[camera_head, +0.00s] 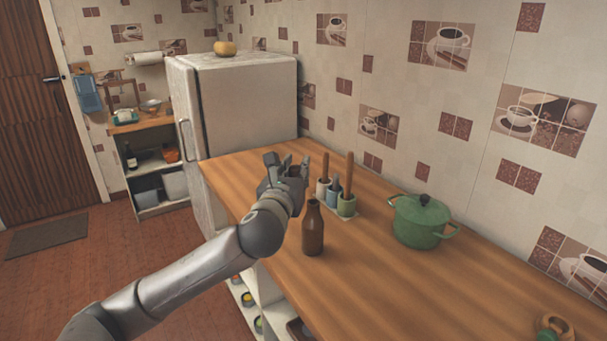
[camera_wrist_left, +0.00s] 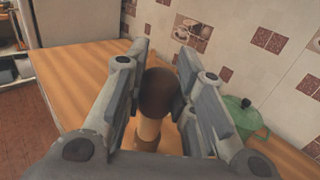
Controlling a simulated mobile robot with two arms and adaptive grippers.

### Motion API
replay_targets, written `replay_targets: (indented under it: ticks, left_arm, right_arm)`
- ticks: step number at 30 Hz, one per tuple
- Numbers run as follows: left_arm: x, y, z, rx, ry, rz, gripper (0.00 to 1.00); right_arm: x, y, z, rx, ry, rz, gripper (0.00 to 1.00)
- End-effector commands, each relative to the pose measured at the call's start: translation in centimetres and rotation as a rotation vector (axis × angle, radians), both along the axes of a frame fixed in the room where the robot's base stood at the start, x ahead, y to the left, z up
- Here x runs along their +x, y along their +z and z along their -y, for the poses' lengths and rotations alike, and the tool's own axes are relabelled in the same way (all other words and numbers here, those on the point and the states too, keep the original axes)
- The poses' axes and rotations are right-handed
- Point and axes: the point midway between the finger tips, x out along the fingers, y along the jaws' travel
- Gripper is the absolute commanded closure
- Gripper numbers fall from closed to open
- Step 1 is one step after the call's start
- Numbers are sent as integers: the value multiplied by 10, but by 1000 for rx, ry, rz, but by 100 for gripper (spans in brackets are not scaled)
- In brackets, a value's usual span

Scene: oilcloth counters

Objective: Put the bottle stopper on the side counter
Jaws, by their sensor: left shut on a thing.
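My left gripper (camera_head: 287,166) is raised above the long wooden counter, behind the brown bottle. In the left wrist view its fingers (camera_wrist_left: 163,62) are closed around the bottle stopper (camera_wrist_left: 160,92), which has a round dark brown head and a pale shaft below. The stopper cannot be made out clearly in the head view. The brown bottle (camera_head: 313,232) stands upright on the counter with its mouth bare. A small counter with a wooden top (camera_head: 128,127) stands at the back left, beside the fridge; I take this as the side counter. My right gripper is out of view.
The small counter bears a teal-and-white item (camera_head: 124,116) and a bowl (camera_head: 151,105). The white fridge (camera_head: 245,105) stands between the counters. Pots with wooden handles (camera_head: 347,205) and a green pot (camera_head: 421,221) are on the long counter. Open floor (camera_head: 165,250) lies at left.

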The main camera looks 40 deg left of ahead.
Motion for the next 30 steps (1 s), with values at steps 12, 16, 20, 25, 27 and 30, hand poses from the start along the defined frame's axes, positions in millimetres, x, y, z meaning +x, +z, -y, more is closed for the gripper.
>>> replay_targets:
  ticks: [12,16,20,25,27,30]
  left_arm:
    - [-21,-3,12,-5,-1,-3,91]
    - [-25,-37,38,-10,-4,-5,91]
    - [-38,-82,85,-14,-8,-4,91]
    - [-67,-121,151,-13,-14,-1,91]
    - [-80,-128,172,-13,-13,0,91]
    - [-97,-134,195,-10,-11,0,91]
  right_arm:
    - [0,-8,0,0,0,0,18]
    - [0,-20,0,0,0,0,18]
    - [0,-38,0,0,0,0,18]
    - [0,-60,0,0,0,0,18]
    - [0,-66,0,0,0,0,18]
    - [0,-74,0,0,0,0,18]
